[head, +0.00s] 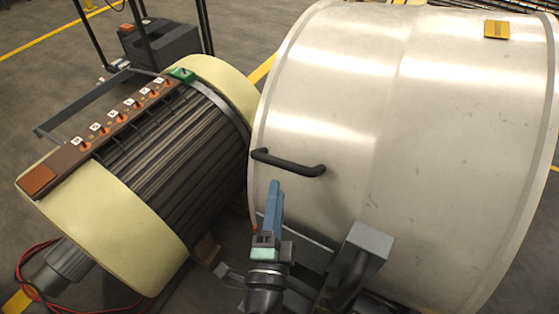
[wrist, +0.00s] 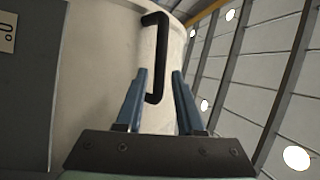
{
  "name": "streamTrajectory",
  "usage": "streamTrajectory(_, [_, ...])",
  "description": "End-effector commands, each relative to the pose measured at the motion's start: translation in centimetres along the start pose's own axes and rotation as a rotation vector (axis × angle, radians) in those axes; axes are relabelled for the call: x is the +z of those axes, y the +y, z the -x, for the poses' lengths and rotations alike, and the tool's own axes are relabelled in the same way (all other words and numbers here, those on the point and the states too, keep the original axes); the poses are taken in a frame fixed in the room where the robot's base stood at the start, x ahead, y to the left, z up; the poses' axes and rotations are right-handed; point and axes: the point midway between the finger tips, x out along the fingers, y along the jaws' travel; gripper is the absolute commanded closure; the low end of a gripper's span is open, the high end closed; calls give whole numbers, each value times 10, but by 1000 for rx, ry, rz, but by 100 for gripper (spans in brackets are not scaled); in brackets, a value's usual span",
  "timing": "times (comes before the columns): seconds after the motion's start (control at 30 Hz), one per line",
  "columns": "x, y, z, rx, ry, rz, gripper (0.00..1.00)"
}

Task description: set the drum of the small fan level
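A big pale metal drum (head: 400,150) fills the right of the head view, with a black bar handle (head: 288,163) on its near left side. A small yellow plate (head: 496,29) is on its upper right. My gripper (head: 275,184) points up at the drum, its fingertips just below the handle in the picture. In the wrist view, the two blue fingers (wrist: 160,72) are apart, with the black handle (wrist: 162,45) seen between and beyond them, in front of the pale drum wall (wrist: 105,60). I cannot tell whether a finger touches the handle.
A dark ribbed rotor with cream end rings (head: 130,220) lies close at the left, carrying a brown terminal strip (head: 110,120). A grey bracket (head: 362,255) stands below the drum, right of my gripper. Red cables (head: 30,265) lie at the lower left. Open floor (head: 35,110) shows beyond.

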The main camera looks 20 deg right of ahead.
Motion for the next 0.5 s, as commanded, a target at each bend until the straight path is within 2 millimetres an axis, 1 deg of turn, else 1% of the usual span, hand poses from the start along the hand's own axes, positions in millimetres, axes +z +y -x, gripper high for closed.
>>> streamTrajectory(0.03, [-1,-2,-12,-3,3,1,63])
streamTrajectory(0.1, [-1,-2,-25,-3,3,1,63])
streamTrajectory(0.3, [-1,-2,-58,-4,2,1,63])
streamTrajectory(0.5, [0,-1,-77,-2,0,2,63])
